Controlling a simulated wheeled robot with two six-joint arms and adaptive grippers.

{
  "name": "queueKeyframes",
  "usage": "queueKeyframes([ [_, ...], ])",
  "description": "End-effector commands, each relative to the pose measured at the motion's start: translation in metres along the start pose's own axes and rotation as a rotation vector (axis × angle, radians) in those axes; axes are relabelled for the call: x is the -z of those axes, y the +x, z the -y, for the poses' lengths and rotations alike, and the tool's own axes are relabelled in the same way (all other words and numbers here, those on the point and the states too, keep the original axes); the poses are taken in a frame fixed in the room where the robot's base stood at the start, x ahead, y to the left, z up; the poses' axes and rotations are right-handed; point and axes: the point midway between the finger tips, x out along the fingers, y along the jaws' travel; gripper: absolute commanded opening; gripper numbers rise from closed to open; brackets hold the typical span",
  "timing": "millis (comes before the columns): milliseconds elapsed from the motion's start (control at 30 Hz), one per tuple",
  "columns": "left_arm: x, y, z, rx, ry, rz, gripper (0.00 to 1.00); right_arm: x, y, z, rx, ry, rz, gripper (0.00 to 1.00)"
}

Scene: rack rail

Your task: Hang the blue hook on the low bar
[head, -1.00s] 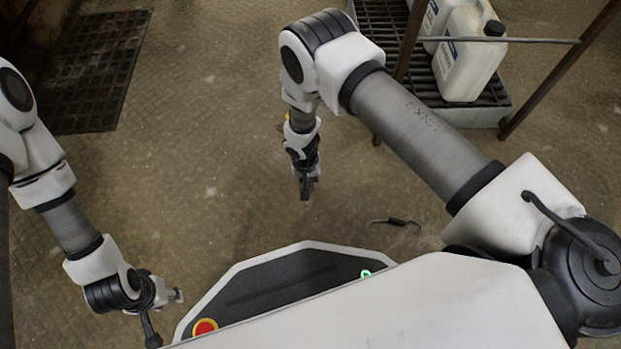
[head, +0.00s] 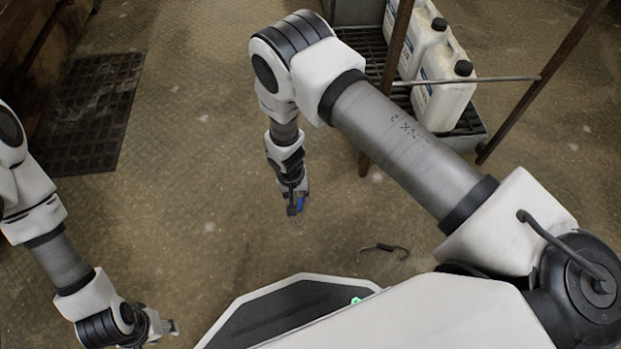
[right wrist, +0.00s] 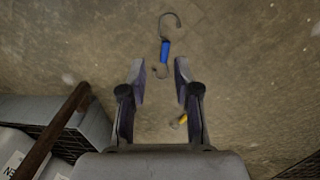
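The blue hook (right wrist: 165,51), a grey wire hook with a blue sleeve, lies on the floor just beyond my right gripper's fingertips in the right wrist view. Its blue sleeve (head: 300,203) shows beside the fingers in the head view. My right gripper (right wrist: 160,75) is open and empty, pointing down; it also shows in the head view (head: 294,203). A grey bar (head: 500,79) runs between brown posts at the upper right; I cannot tell whether it is the low one. My left gripper (head: 165,334) is at the lower left, spread open and partly cut off.
A dark-sleeved hook (head: 384,248) lies on the floor right of my right gripper. A yellow-sleeved hook (right wrist: 181,120) shows between the fingers in the right wrist view. White jugs (head: 442,95) stand on a grated tray behind the bar.

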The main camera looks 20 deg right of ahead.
Motion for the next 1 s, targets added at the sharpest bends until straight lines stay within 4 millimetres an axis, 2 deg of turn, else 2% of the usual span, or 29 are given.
queueKeyframes([
  [167, 0.0, 0.001, 0.0, 0.0, 0.001, 0.001, 0.4, 0.0, 0.0, 0.0, 0.0, -0.001, 0.0, 0.31],
  [267, 0.0, 0.001, 0.0, 0.0, 0.001, 0.001, 0.4, -0.008, 0.003, -0.012, 0.007, -0.011, 0.009, 0.31],
  [367, 0.0, 0.001, 0.0, 0.0, 0.0, 0.0, 0.4, -0.041, 0.009, -0.054, 0.037, -0.055, 0.031, 0.31],
  [433, 0.0, 0.001, 0.0, 0.0, 0.0, 0.0, 0.4, -0.077, 0.006, -0.092, 0.066, -0.104, 0.036, 0.31],
  [500, 0.0, 0.001, 0.0, 0.0, 0.0, 0.0, 0.4, -0.115, -0.005, -0.127, 0.088, -0.156, 0.029, 0.31],
  [600, 0.0, 0.001, 0.0, 0.0, 0.0, 0.0, 0.4, -0.158, -0.028, -0.161, 0.098, -0.224, 0.01, 0.31],
  [633, 0.0, 0.001, 0.0, 0.0, 0.0, 0.0, 0.4, -0.167, -0.034, -0.168, 0.097, -0.239, 0.006, 0.31],
  [733, 0.0, 0.001, 0.0, 0.0, 0.0, 0.0, 0.4, -0.18, -0.045, -0.178, 0.096, -0.273, -0.007, 0.31],
  [1000, 0.0, -0.002, 0.0, 0.0, 0.0, 0.0, 0.4, -0.18, -0.049, -0.178, 0.096, -0.279, -0.011, 0.31],
])
